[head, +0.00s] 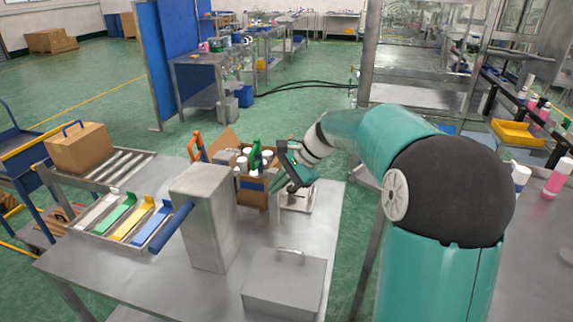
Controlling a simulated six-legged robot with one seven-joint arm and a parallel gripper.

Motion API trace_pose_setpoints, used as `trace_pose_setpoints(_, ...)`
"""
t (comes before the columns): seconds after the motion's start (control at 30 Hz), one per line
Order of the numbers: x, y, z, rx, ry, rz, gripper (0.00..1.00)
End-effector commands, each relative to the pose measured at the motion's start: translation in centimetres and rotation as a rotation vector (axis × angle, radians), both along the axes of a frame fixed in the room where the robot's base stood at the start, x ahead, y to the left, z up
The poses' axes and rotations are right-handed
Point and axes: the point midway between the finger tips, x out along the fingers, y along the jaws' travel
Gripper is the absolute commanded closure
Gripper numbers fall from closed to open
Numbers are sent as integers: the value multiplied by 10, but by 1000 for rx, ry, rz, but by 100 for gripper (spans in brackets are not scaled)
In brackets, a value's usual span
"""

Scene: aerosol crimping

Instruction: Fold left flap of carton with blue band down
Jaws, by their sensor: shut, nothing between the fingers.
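The open brown carton (257,200) stands on the metal table behind a tall grey metal block, with a blue band (252,185) on its front. Bottles and cans with white and green tops fill it. Its left flap (222,142) stands up and leans outward at the back left. My gripper (292,188) is shut and empty at the carton's right side, pointing down. I cannot tell whether it touches the carton. The block and my gripper hide parts of the carton.
The tall grey block (205,225) stands close in front of the carton. A lidded metal box (284,284) is at the table's front. Coloured strips (127,218) lie at the left. Another carton (80,150) sits by the rollers (122,163). An orange handle (196,146) rises beside the flap.

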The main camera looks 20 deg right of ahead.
Motion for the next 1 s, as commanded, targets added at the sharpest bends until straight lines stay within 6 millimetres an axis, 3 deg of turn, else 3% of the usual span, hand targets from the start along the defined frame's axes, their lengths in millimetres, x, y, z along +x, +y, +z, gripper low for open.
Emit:
trace_pose_setpoints(0.2,43,-38,-21,204,80,-152,100)
trace_pose_setpoints(0.5,90,-100,-48,502,174,-348,100)
trace_pose_setpoints(0.8,117,-176,-78,807,243,-520,100)
trace_pose_setpoints(1.0,122,-205,-88,920,262,-574,100)
